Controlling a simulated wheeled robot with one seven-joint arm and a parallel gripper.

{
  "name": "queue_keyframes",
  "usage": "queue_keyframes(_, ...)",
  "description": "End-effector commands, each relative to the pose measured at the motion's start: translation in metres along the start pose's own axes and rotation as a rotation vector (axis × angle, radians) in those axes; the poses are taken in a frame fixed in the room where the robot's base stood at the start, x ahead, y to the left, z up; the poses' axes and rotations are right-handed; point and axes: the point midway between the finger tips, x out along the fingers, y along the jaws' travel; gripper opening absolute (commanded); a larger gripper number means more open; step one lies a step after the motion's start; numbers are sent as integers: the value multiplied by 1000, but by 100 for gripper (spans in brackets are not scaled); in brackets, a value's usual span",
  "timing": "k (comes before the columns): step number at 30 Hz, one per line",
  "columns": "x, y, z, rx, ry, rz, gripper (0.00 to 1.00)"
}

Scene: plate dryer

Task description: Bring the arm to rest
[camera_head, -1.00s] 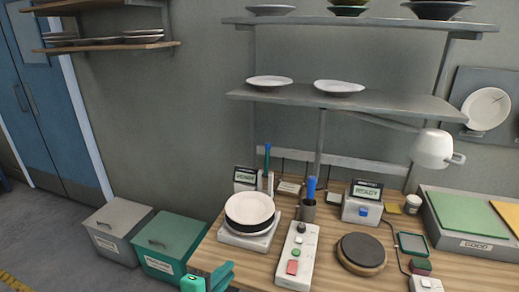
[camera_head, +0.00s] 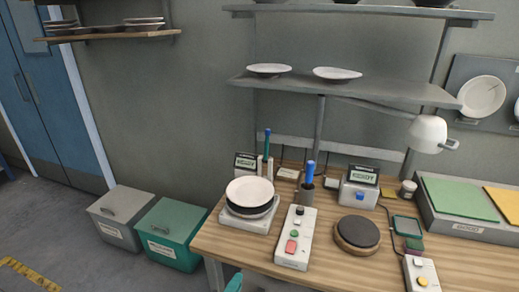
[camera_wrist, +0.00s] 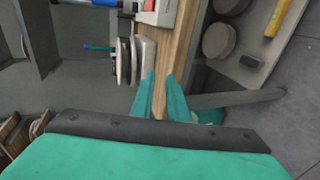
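My gripper (camera_wrist: 160,77) shows in the wrist view as two teal fingers, apart with nothing between them. In the head view only a teal bit of my arm's end shows at the bottom edge, just in front of the bench. The wooden bench (camera_head: 330,246) stands beyond it. A stack with a white plate (camera_head: 250,192) on top sits on a white device (camera_head: 250,222) at the bench's left end. In the wrist view the plates (camera_wrist: 124,60) appear sideways, up and left of the fingers and apart from them.
A control box with buttons (camera_head: 295,238) and a round dark pad (camera_head: 357,231) sit on the bench. Grey (camera_head: 119,216) and green (camera_head: 174,231) bins stand on the floor to the left. A shelf (camera_head: 345,87) with two plates hangs above. Floor left of the bench is partly clear.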

Motion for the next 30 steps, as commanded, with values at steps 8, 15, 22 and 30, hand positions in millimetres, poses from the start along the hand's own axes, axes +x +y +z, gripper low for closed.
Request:
queue_keyframes(8,-18,-77,30,188,121,-34,14)
queue_keyframes(15,-55,-128,56,415,210,-78,14)
queue_keyframes(22,-103,-163,81,675,267,-123,14)
queue_keyframes(30,-170,-181,114,1019,292,-149,14)
